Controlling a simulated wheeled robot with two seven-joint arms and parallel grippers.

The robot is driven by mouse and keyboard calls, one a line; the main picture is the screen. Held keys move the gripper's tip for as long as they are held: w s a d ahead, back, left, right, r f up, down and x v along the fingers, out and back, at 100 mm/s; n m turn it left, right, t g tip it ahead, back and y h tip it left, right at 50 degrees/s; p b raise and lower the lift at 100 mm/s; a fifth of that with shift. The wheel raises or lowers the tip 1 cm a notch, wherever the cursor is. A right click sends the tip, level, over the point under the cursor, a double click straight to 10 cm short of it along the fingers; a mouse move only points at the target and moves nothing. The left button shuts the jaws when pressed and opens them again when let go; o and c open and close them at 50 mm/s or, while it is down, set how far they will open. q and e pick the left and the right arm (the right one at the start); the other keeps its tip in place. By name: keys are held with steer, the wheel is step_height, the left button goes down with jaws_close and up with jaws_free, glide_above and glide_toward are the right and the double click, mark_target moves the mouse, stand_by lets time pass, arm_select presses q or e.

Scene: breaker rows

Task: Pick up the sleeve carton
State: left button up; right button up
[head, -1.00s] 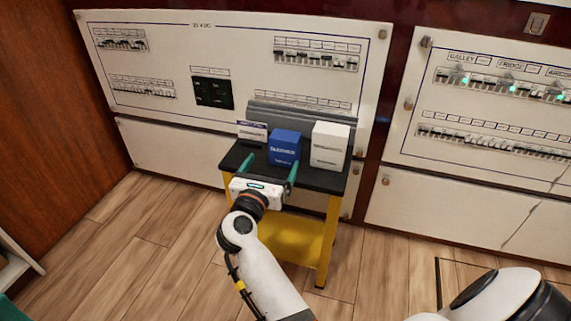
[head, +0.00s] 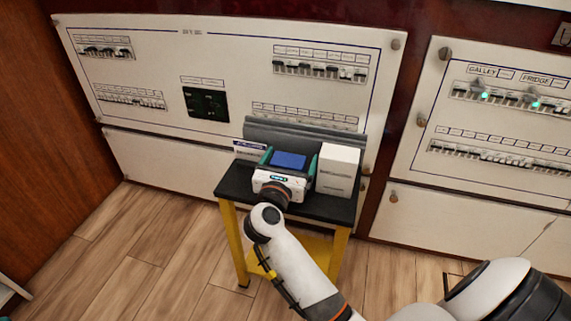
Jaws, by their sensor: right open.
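Three cartons stand on a small black-topped stand (head: 235,188): a blue carton (head: 289,160) in the middle, a white carton (head: 338,170) to its right, and a small white and purple carton (head: 248,147) at the left, partly hidden. Their print is too small to read, so I cannot tell by label which is the sleeve carton. My right gripper (head: 288,163) is open, with one teal finger on each side of the blue carton. The gripper body hides the blue carton's front. I cannot tell whether the fingers touch it. My left gripper is not in view.
A grey stepped block (head: 300,134) stands at the back of the stand, behind the cartons. White breaker panels (head: 150,75) line the wall behind. The white carton is close beside my right finger. Wood floor (head: 150,235) is clear left of the stand.

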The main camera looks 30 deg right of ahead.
steer(key=shift+s+r, duration=0.1)
steer(key=shift+s, duration=0.05)
steer(key=shift+c, duration=0.7)
steer(key=c, duration=1)
steer(key=shift+r, duration=0.1)
